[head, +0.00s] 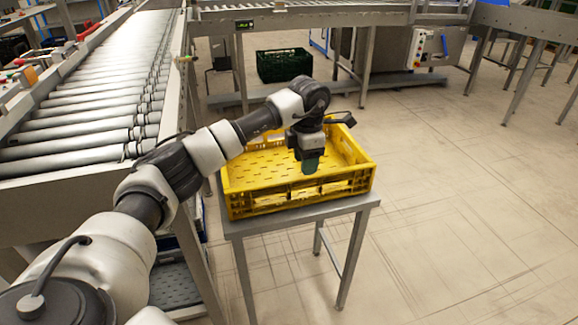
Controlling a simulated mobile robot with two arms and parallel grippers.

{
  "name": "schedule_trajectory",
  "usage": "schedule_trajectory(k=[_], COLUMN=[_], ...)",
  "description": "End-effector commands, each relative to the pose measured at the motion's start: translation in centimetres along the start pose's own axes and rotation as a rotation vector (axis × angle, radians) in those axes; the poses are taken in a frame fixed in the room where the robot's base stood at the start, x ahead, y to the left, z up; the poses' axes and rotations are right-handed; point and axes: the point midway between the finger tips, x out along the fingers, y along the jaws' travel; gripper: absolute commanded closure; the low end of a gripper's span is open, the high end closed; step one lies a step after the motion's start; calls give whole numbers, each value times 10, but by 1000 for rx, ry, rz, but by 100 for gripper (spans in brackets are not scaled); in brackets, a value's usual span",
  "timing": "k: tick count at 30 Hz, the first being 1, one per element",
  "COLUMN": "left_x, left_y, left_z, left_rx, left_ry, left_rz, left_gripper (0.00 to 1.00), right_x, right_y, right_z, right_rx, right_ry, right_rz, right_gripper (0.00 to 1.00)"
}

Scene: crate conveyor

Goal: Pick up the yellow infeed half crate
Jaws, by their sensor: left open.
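The yellow half crate (243,207) sits on a small grey metal table (300,213), to the right of the roller conveyor. It is shallow, with a slotted floor that looks empty. My left arm reaches over its left side. My left gripper (310,166) points down over the right half of the crate and is open. Its fingertips look small and greenish. I cannot tell whether they touch the crate or hang just above its floor. The gripper and arm hide part of the crate's back wall. My right gripper is not in view.
The roller conveyor (100,95) runs along the left, close to the table. A dark green crate (284,64) lies under the conveyor at the back. A control box (427,46) hangs at the back right. The tiled floor on the right is clear.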

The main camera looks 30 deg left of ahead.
Motion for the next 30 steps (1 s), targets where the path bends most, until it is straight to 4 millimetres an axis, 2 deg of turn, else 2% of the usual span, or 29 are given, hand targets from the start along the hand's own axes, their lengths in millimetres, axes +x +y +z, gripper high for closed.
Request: schedule_trajectory(k=[7,15,22,30], left_x=[17,56,58,58], left_y=[-1,-3,-2,-3], left_z=[0,-1,-1,-1], left_rx=[1,0,1,1], left_ry=[-1,-1,-3,-3], left_rz=[-2,-2,-1,-1], left_gripper=[53,53,53,93], right_x=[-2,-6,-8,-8], right_y=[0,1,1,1], right_z=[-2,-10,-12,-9], right_rx=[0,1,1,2], right_ry=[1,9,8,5], right_rz=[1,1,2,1], right_gripper=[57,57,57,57])
